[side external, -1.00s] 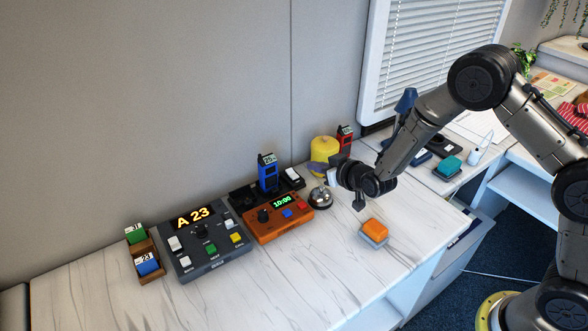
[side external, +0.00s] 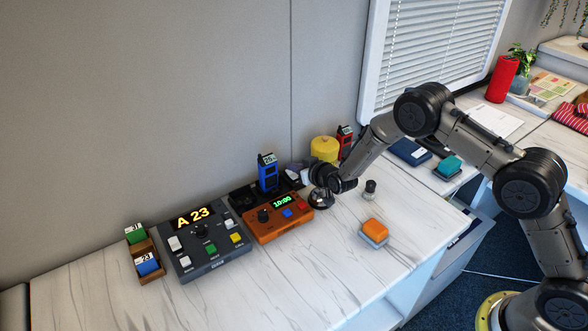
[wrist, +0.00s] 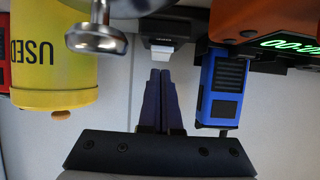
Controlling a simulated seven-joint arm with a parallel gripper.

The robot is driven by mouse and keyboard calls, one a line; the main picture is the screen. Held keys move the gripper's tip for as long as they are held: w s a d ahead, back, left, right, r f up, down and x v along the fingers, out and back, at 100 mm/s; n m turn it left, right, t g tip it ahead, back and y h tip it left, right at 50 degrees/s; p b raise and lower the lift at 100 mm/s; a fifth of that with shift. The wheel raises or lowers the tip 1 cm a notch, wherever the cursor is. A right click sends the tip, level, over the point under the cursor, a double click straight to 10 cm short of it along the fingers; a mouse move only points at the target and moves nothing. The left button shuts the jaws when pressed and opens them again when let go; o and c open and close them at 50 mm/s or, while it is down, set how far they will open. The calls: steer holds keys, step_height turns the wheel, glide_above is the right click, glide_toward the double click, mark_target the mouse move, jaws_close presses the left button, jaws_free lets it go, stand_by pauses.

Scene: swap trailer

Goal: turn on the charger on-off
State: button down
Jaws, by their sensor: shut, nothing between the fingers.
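The charger (side external: 242,196) is a long black dock at the back of the desk, with a blue radio (side external: 268,176) standing in it. My gripper (side external: 298,168) is at the charger's right end and hides most of that end in the side view. In the wrist view, my gripper's dark fingers (wrist: 160,74) are together and empty. Their tips point at a white switch (wrist: 159,50) on a dark block, with little or no visible gap. I cannot tell whether they touch it. The blue radio also shows in the wrist view (wrist: 221,92).
An orange timer box (side external: 270,228) stands in front of the charger. A silver bell (wrist: 97,36) and a yellow "USED" container (wrist: 52,65) are close beside my gripper. A grey console (side external: 205,254) is at left. An orange-topped block (side external: 374,230) sits on clear desk at front.

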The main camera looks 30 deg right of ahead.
steer(key=shift+w+f, duration=0.2)
steer(key=shift+f, duration=0.25)
steer(key=shift+w+f+g, duration=0.2)
steer(key=shift+w+g, duration=0.05)
steer(key=shift+g, duration=0.25)
steer(key=shift+s, duration=0.15)
